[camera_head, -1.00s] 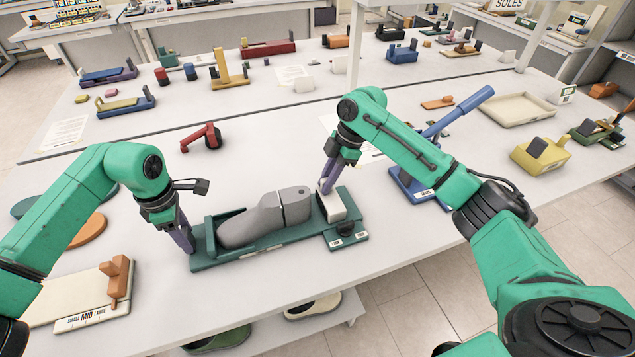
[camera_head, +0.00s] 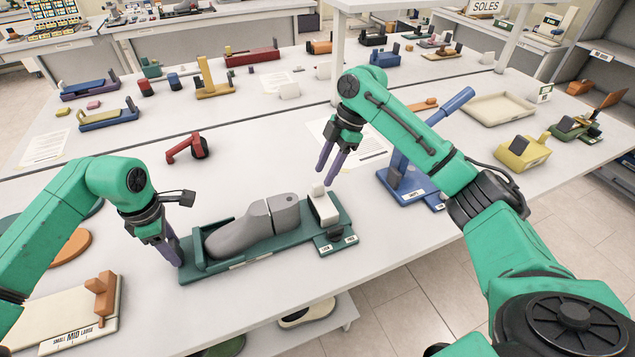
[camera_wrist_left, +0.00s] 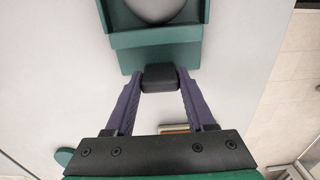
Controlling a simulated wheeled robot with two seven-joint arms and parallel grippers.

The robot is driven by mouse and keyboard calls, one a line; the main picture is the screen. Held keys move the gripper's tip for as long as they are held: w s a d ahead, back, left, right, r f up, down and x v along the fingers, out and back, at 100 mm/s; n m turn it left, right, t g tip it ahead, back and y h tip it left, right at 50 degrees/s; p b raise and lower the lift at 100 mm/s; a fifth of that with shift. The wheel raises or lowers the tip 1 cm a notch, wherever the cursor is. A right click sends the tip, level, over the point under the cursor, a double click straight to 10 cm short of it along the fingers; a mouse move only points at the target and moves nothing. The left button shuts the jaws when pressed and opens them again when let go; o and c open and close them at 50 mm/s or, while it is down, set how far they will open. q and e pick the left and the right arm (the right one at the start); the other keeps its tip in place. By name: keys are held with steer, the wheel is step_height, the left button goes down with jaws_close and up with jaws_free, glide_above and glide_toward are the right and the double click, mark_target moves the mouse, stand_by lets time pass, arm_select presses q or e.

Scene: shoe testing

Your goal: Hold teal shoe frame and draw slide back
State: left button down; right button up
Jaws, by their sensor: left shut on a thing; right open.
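The teal shoe frame (camera_head: 262,258) lies on the table in the head view, with a grey foot form (camera_head: 250,228) in it. My left gripper (camera_head: 178,258) is at the frame's left end. In the left wrist view, its purple fingers are shut on a small dark block (camera_wrist_left: 160,78) that adjoins the teal frame's end (camera_wrist_left: 155,50).
A blue lever press (camera_head: 405,180) stands right of the frame. A red clamp (camera_head: 188,148) lies behind it. A cream board with an orange stop (camera_head: 100,295) is at front left. The table's front edge runs close below the frame.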

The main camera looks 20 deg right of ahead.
steer(key=v, duration=0.6)
steer(key=shift+d+r, duration=0.25)
steer(key=shift+r, duration=0.05)
arm_select(q)
steer(key=shift+c, duration=0.8)
jaws_free()
steer(key=shift+r, duration=0.1)
